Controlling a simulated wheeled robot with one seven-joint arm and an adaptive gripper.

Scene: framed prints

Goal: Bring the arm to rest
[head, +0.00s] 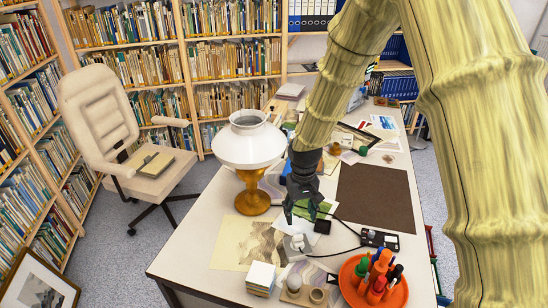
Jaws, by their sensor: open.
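My arm comes down from the top right of the head view, with a yellow-green bamboo-like surface on its links. My dark gripper (300,203) points down over the middle of the desk, to the right of the white and amber lamp. It is open, and I see nothing held between its fingers. Papers and a small green-edged item (315,208) lie just behind and below it. I cannot tell the exact gap between the fingertips and the desk.
A lamp (249,145) stands close left of my gripper. An orange tray (350,290) of bottles, a paper block (261,277) and a cabled device (380,239) sit near the front. A brown mat (375,195) lies clear at right. A chair (100,115) stands left.

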